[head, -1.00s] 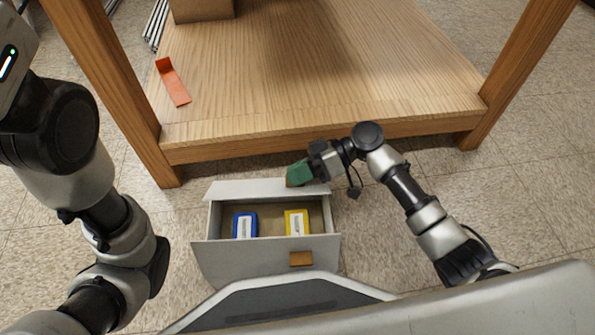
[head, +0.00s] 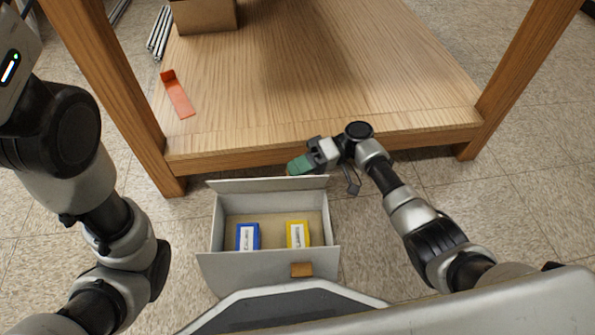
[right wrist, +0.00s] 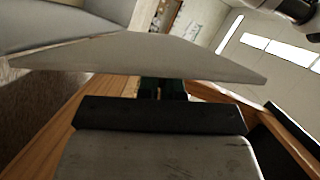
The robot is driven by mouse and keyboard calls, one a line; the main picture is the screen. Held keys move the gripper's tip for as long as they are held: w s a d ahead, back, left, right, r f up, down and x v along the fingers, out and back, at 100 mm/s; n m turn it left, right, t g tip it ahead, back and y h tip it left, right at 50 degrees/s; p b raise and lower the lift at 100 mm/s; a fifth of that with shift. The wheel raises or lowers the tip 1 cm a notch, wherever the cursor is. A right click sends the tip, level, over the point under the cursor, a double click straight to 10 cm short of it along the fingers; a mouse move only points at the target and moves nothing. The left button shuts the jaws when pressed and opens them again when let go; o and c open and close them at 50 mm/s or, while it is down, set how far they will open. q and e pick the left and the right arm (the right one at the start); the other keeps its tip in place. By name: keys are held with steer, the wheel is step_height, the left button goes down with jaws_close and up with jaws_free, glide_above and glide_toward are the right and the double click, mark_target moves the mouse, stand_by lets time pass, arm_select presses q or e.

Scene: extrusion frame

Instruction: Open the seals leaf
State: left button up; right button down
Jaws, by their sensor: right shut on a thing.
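The pale grey leaf (head: 265,185) stands raised along the far side of an open grey box (head: 214,225), which is on the floor in front of the wooden bench. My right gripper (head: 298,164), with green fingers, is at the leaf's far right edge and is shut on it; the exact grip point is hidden. In the right wrist view the leaf (right wrist: 140,54) spans the picture in front of the green fingers (right wrist: 162,88). My left gripper is not in view; only its arm shows at the left.
Inside the box lie a blue pack (head: 248,236) and a yellow pack (head: 297,234). A brown tab (head: 301,269) is on its front panel. The bench's lower shelf (head: 330,70) is just behind, carrying an orange bracket (head: 179,97) and a cardboard box (head: 205,14).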

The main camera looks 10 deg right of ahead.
steer(key=shift+w+f+m, duration=0.1)
steer(key=shift+w+m, duration=0.3)
steer(key=shift+m, duration=0.1)
steer(key=shift+d, duration=0.1)
steer(key=c, duration=1.3)
jaws_free()
steer(key=p+v, duration=0.1)
steer(key=v, duration=0.6)
steer(key=shift+w+d+f, duration=0.1)
steer(key=shift+w+d, duration=0.05)
steer(key=shift+d, duration=0.1)
